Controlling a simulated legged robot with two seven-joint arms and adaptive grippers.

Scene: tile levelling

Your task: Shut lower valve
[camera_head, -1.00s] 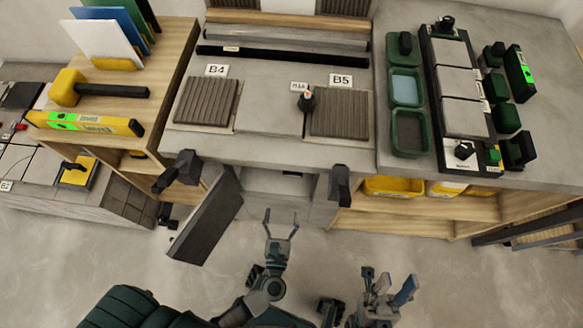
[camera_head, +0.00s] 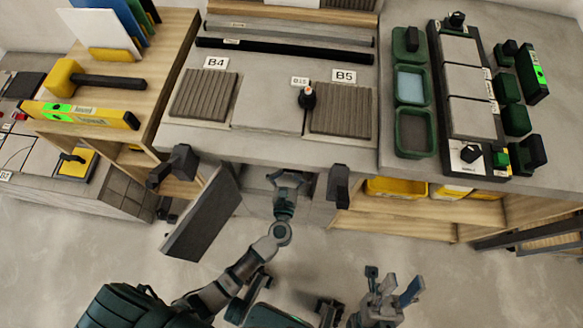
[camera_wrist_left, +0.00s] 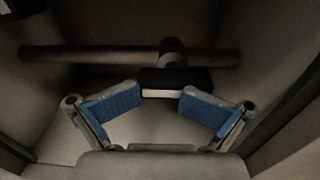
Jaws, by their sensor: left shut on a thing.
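The valve handle (camera_wrist_left: 176,80) is a short dark bar with a light front edge, seen in the left wrist view. It lies in front of a horizontal pipe (camera_wrist_left: 100,54) and looks roughly parallel to it. My left gripper (camera_wrist_left: 163,94) has its blue-padded fingers shut on the handle, one tip at each side. In the head view my left gripper (camera_head: 287,178) is inside the open compartment under the bench, and the valve is hidden there. My right gripper (camera_head: 392,284) is open and empty, low over the floor.
An open dark door panel (camera_head: 203,215) hangs left of my left arm. Dark brackets (camera_head: 340,186) stick out of the bench front (camera_head: 270,146) on both sides of the opening. Wooden shelves (camera_head: 400,216) stand to the right. The floor in front is clear.

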